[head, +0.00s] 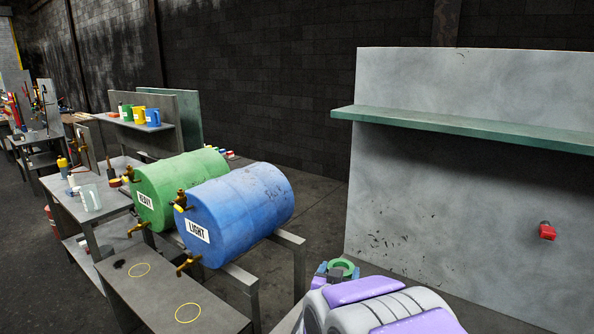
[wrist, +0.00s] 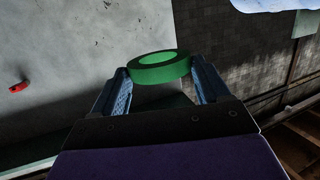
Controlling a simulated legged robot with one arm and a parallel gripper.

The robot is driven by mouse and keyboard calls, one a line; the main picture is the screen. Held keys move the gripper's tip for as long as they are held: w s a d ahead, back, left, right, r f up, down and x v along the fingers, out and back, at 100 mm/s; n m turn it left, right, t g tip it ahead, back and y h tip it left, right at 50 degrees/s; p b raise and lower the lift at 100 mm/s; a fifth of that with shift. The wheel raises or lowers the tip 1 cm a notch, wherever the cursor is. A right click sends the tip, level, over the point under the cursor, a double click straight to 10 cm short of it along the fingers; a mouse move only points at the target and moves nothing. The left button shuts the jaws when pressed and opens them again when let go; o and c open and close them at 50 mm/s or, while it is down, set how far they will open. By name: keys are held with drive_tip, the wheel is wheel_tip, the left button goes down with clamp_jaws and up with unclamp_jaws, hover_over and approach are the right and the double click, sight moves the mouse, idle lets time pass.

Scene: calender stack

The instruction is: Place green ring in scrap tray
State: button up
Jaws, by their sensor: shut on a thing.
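The green ring (wrist: 160,68) is held between the two fingers of my gripper (wrist: 160,84) in the wrist view, near the fingertips. The ring also shows in the head view (head: 343,267) at the lower middle, at the end of my arm. My gripper (head: 334,272) is shut on it there, with the arm partly hiding the fingers. I cannot make out a scrap tray in either view.
A blue drum marked LIGHT (head: 240,213) and a green drum marked HEAVY (head: 180,184) lie on a stand to the left. A grey panel with a green shelf (head: 470,128) stands at right, with a red knob-like part (head: 547,231) on it.

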sight(352, 268)
drive_tip(key=d+r, duration=0.1)
drive_tip(key=s+d+r, duration=0.1)
drive_tip(key=d, duration=0.1)
drive_tip(key=shift+r, duration=0.3)
drive_tip(key=a+f+m+g+h, duration=0.1)
drive_tip(key=a+f+m+h, duration=0.15)
drive_tip(key=a+f, duration=1.15)
drive_tip(key=s+d+f+m+g+h, duration=0.1)
drive_tip(key=s+f+h, duration=0.1)
drive_tip(key=s+f, duration=0.3)
wheel_tip(352, 268, down, 4)
drive_tip(key=shift+s+d+r, duration=0.1)
drive_tip(key=shift+s+d, duration=0.1)
drive_tip(key=shift+d, duration=0.2)
